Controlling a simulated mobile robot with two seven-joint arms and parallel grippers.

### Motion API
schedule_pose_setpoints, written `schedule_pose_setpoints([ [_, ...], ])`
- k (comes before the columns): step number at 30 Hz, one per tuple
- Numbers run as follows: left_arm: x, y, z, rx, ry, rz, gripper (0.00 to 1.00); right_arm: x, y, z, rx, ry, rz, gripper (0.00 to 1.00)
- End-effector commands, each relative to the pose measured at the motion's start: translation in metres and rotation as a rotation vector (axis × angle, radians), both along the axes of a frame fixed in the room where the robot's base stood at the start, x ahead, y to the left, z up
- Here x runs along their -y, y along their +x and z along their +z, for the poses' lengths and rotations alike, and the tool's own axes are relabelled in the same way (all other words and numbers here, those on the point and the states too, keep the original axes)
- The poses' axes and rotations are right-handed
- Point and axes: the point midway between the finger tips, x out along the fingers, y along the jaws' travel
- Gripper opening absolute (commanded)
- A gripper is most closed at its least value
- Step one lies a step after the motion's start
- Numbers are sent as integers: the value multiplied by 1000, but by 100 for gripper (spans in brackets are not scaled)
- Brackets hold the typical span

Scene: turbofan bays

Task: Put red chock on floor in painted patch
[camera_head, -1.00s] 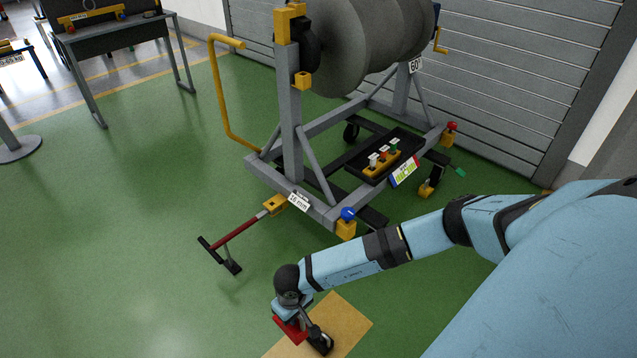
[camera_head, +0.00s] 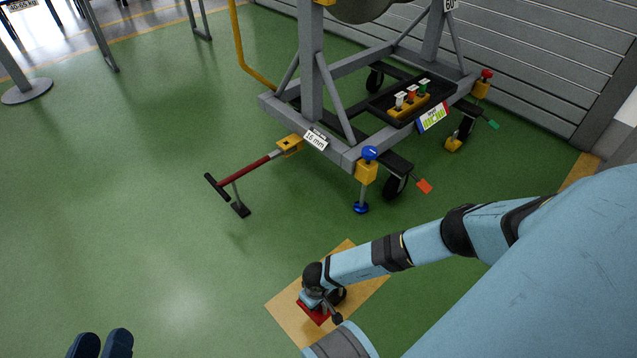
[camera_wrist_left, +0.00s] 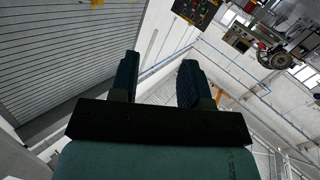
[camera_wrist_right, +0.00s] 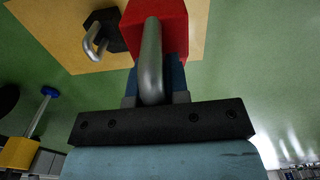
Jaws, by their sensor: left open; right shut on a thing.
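The red chock (camera_head: 314,313) is in my right gripper (camera_head: 318,301), over the tan painted patch (camera_head: 285,306) in the head view. In the right wrist view the red chock (camera_wrist_right: 160,18) has a grey metal handle, with my blue fingers shut at it. The patch (camera_wrist_right: 55,30) lies behind it. I cannot tell whether the chock touches the floor. My left gripper (camera_head: 101,343) is open and empty at the bottom left of the head view, with its two fingers apart. It also shows in the left wrist view (camera_wrist_left: 157,75).
A black piece with a metal handle (camera_wrist_right: 105,32) is on the patch in the right wrist view. A grey wheeled engine stand (camera_head: 340,150) with a red tow bar (camera_head: 243,172) stands beyond. Green floor (camera_head: 150,220) is clear at left.

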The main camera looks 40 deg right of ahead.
Motion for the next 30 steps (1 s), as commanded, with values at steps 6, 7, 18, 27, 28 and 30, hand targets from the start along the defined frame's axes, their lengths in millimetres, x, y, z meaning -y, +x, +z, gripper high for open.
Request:
schedule_pose_setpoints([
  [6, -7, 13, -12, 120, 92, -3, 43, -1, 1, -63, 1, 1, -3, 0],
  [7, -8, 15, -10, 140, 101, -2, 43, -1, 1, -68, 1, 1, -3, 0],
  [18, -14, 23, -6, 257, 170, 7, 43, -1, 1, -101, 1, 1, -1, 0],
  [27, -19, 31, 1, 369, 232, 13, 43, 0, 1, -126, 2, 0, -1, 0],
  [28, -19, 31, 1, 370, 233, 12, 43, 0, 1, -125, 2, 0, -1, 0],
  [30, -19, 31, 1, 368, 233, 12, 43, 0, 1, -125, 2, 0, -1, 0],
])
